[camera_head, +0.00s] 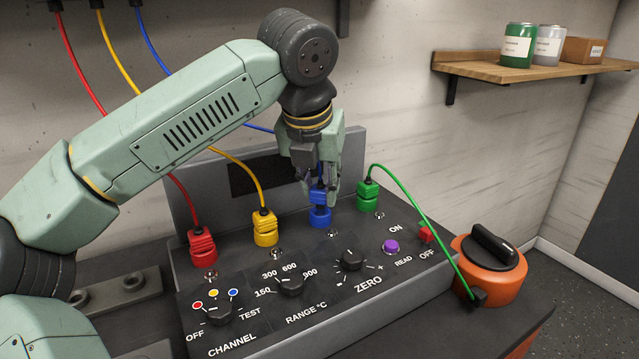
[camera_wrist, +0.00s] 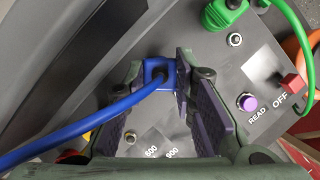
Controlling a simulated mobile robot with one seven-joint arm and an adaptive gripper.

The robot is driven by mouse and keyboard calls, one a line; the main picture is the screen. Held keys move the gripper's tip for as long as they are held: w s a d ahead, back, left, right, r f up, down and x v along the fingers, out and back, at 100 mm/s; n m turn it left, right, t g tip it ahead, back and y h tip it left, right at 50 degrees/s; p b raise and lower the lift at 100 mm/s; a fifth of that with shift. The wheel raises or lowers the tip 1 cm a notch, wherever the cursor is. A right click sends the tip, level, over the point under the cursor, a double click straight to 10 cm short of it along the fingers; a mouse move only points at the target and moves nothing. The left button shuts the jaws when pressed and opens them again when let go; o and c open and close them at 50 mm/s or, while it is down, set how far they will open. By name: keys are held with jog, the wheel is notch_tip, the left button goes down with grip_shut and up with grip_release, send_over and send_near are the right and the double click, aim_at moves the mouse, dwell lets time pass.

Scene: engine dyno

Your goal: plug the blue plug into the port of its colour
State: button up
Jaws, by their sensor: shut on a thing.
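The blue plug (camera_head: 318,194) is between the fingers of my gripper (camera_head: 320,187), which is shut on it. In the wrist view the blue plug (camera_wrist: 158,73) sits between the fingertips (camera_wrist: 160,70), with its blue cable running off to the left. The plug is upright, directly above the blue port (camera_head: 320,217) on the sloped panel. The two look in line and very close or touching. I cannot tell whether the plug is fully seated. The fingers hide part of the plug, and the wrist view hides the port below it.
A red plug (camera_head: 202,245), a yellow plug (camera_head: 265,228) and a green plug (camera_head: 368,195) stand in the panel (camera_head: 240,325) beside it. Knobs and a purple button (camera_head: 391,246) are in front. The green cable runs to an orange device (camera_head: 490,270) at the right.

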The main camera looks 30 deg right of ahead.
jog(key=shift+f+b, duration=0.65)
jog(key=shift+f, duration=0.25)
jog(key=o, duration=1)
jog(key=shift+r, duration=0.1)
jog(key=shift+r+p, duration=2.75)
jog(key=shift+r, duration=0.95)
